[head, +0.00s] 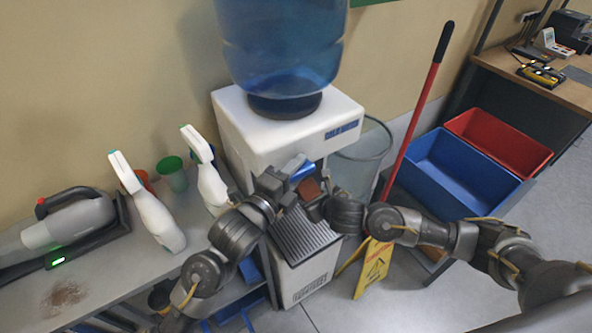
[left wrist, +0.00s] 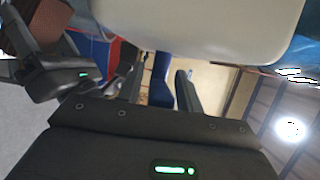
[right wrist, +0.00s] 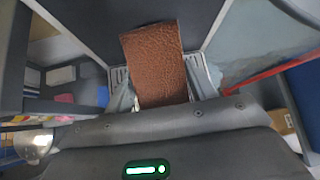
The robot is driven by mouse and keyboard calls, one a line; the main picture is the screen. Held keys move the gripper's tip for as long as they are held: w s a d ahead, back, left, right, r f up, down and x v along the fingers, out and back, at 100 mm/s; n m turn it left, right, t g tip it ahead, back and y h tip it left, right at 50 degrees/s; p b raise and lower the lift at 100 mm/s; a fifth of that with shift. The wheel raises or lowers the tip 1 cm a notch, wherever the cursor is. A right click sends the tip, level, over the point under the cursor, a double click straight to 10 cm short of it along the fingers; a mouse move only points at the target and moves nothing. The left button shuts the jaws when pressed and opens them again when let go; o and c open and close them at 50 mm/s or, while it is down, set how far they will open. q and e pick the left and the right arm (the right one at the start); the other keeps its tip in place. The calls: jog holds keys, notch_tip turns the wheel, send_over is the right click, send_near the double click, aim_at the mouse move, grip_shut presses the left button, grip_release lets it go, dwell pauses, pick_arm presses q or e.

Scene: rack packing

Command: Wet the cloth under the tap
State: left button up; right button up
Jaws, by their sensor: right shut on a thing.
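The brown cloth (head: 309,188) is held below the front of the white water dispenser (head: 240,120), above its ribbed drip tray (head: 305,238). My right gripper (head: 318,203) is shut on the cloth; in the right wrist view the cloth (right wrist: 155,65) stands out beyond the fingers. The blue tap (head: 299,168) is just above the cloth. My left gripper (head: 287,190) is beside the tap on the left. In the left wrist view its fingers (left wrist: 160,92) are apart, with a blue part between them. I see no water stream; the tap outlet is partly hidden.
A shelf (head: 95,285) on the left carries two white spray bottles (head: 155,215), a green cup (head: 173,174) and a handheld vacuum (head: 75,222). A blue bin (head: 455,175), a red bin (head: 500,142), a red-handled pole (head: 420,105) and a yellow floor sign (head: 374,268) stand right of the dispenser.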

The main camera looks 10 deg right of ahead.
pick_arm(q)
jog(key=shift+o, duration=0.4)
jog(key=v, duration=1.2)
pick_arm(e)
jog(key=shift+s+f+b, duration=0.15)
jog(key=shift+s+b, duration=0.35)
jog(key=shift+s+d+b, duration=0.15)
jog(key=shift+s+b, duration=0.6)
jog(key=shift+s, duration=0.35)
pick_arm(q)
notch_tip(320, 180, down, 6)
jog(key=b, duration=0.3)
jog(key=shift+b, duration=0.3)
pick_arm(e)
jog(key=s, duration=0.4)
jog(key=shift+s+d, duration=0.25)
jog(key=shift+s, duration=0.15)
